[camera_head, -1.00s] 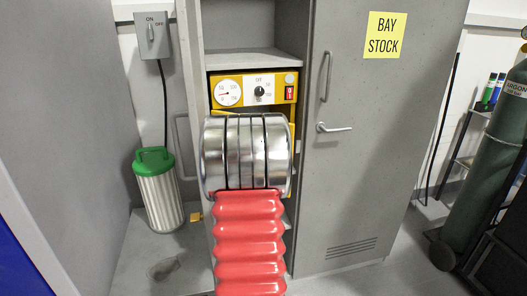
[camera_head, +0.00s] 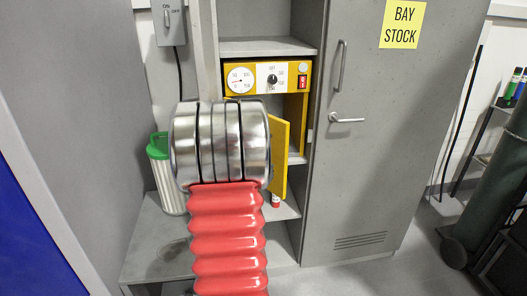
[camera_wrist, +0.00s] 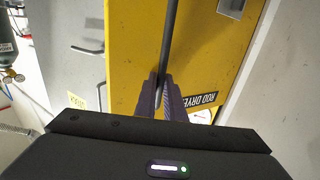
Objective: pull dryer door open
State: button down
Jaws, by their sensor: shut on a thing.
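The yellow dryer (camera_head: 255,68) sits on a shelf of the grey cabinet, with a gauge, a knob and a red switch on its front panel. Its yellow door (camera_head: 279,158) stands out at an angle, apart from the dryer's right side. In the wrist view the yellow door (camera_wrist: 135,50) fills the middle, with a dark bar handle (camera_wrist: 169,35) on it and a "ROD DRYER" label. My gripper (camera_wrist: 164,82) is shut on this handle. In the head view my own arm hides my gripper, the handle and much of the door.
A grey locker door (camera_head: 375,140) with a "BAY STOCK" note (camera_head: 402,24) is closed at the right. A green-lidded canister (camera_head: 167,175) stands at the left below a switch box (camera_head: 169,22). Gas cylinders stand at the far right.

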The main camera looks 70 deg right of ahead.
jog(key=shift+w+r+t, duration=0.2)
jog(key=shift+w+t, duration=0.1)
jog(key=shift+w, duration=0.25)
jog(key=c, duration=1.9)
grip_release()
jog(key=shift+d, duration=0.1)
jog(key=shift+o, duration=0.2)
jog(key=shift+s, duration=0.1)
jog(key=shift+s, duration=0.1)
